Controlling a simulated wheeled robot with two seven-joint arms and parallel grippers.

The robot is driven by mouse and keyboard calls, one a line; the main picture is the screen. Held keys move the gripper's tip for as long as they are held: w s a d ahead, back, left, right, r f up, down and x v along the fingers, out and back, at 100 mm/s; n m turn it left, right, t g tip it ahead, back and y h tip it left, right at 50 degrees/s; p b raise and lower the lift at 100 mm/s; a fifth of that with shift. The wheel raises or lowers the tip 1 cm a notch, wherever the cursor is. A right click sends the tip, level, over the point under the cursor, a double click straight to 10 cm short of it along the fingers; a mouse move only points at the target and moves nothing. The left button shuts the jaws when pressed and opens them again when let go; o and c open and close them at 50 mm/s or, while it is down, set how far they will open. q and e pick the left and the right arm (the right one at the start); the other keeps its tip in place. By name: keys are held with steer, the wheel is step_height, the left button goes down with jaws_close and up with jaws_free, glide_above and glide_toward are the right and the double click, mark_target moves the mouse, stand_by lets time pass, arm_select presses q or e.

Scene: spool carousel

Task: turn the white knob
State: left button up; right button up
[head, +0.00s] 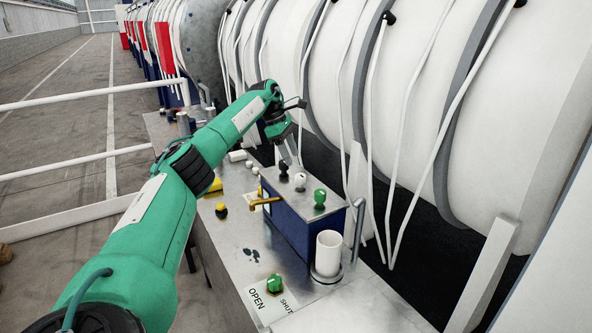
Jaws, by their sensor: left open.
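The white knob (300,181) stands on the metal top of a blue box (287,227), between a black knob (283,169) and a green knob (319,199). My left arm reaches in from the lower left. Its gripper (291,158) is open, pointing down just behind and above the black knob, a short way from the white knob. I see no contact with the white knob. My right gripper is not in view.
A brass tap (264,201) sticks out from the box. A white cup (328,254) stands at its near end. Another green knob (275,284) sits on an OPEN/SHUT plate in front. Small yellow and black items lie on the metal bench (245,244). Large white spools (400,90) rise behind.

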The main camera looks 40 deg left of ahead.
arm_select(q)
steer(key=v, duration=0.6)
steer(key=shift+r, duration=0.35)
steer(key=shift+a, duration=0.1)
